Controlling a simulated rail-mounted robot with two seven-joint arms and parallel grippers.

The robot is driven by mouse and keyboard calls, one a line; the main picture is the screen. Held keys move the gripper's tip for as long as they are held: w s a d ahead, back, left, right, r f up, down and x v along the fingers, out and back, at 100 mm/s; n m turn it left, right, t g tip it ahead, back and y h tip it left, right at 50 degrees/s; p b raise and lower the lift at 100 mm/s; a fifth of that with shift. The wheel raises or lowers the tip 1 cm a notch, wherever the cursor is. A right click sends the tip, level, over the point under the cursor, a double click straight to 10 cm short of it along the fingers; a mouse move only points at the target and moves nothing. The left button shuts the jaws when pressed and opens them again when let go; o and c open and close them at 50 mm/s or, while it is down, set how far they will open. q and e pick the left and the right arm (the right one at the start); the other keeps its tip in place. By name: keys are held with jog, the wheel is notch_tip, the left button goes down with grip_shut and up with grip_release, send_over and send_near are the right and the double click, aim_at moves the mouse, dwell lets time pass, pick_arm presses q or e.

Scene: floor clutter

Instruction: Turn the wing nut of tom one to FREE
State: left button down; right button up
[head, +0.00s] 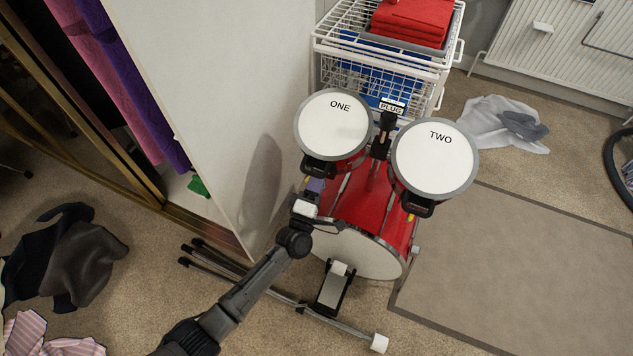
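Tom one (334,125) is a round drum with a white head marked ONE, on the left above a red bass drum (362,205). A dark bracket (319,168) sits at its near lower edge. I cannot make out the wing nut or a FREE mark. My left arm reaches up from the bottom, and my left gripper (311,192) is just below this bracket, by the bass drum's left side. A small purple patch shows there. I cannot tell whether the fingers are open or touching anything. My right gripper is not in view.
A white wire cart (385,65) stands behind, and a white panel (215,80) on the left. A pedal (334,287) and metal legs lie in front. The mat (520,270) is clear.

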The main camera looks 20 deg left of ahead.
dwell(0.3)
pick_arm(q)
jog(key=c, duration=1.2)
grip_release()
jog(key=shift+o, duration=0.2)
jog(key=shift+s+f+p, duration=0.15)
jog(key=shift+s+p, duration=0.15)
jog(key=shift+s, duration=0.15)
jog(key=p+v, duration=0.3)
jog(key=v, duration=1)
